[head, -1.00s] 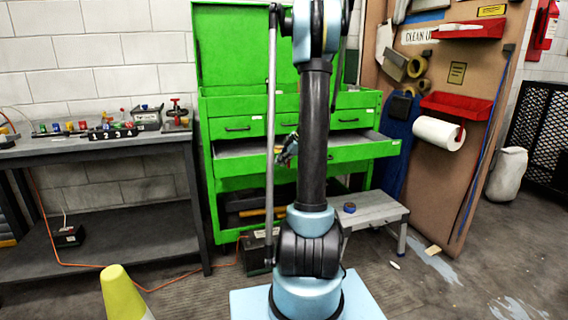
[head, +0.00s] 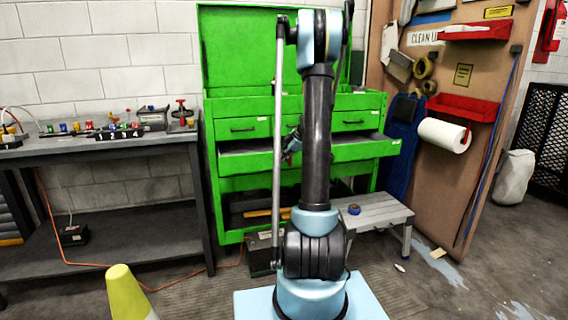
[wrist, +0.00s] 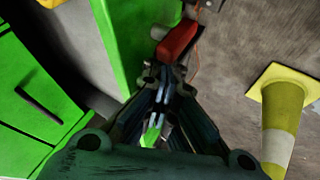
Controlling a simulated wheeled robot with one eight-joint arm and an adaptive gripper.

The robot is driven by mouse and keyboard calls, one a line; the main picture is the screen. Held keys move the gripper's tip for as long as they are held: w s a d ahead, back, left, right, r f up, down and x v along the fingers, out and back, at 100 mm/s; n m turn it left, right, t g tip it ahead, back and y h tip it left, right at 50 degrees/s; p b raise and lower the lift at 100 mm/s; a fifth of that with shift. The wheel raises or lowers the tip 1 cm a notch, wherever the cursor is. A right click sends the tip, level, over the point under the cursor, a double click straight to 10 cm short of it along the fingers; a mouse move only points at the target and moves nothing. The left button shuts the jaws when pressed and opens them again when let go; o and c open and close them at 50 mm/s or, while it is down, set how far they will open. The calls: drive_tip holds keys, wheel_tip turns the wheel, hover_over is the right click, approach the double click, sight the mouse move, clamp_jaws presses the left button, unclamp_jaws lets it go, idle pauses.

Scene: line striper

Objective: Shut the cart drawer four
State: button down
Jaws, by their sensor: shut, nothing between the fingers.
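The green cart (head: 240,107) stands against the wall behind my arm, with its lid up. One wide drawer (head: 365,151) below the top row is pulled out; my arm hides its middle. The drawers with handles above it look closed. My gripper (head: 291,146) shows partly beside my arm, in front of the pulled-out drawer; I cannot tell if it touches it. In the wrist view my gripper (wrist: 162,92) is shut and empty, with green cart panels (wrist: 130,40) to its left and ahead. I cannot read any drawer number.
A dark workbench (head: 100,149) stands at the left. A grey step stool (head: 375,214) is right of the cart's foot. A yellow cone (head: 128,292) stands at the front left and shows in the wrist view (wrist: 283,110). A pegboard panel with red trays (head: 466,106) stands at the right.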

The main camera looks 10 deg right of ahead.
drive_tip(key=w, duration=0.7)
drive_tip(key=w+a, duration=0.1)
drive_tip(key=w, duration=1.5)
drive_tip(key=shift+w+a, duration=0.15)
drive_tip(key=shift+a, duration=0.25)
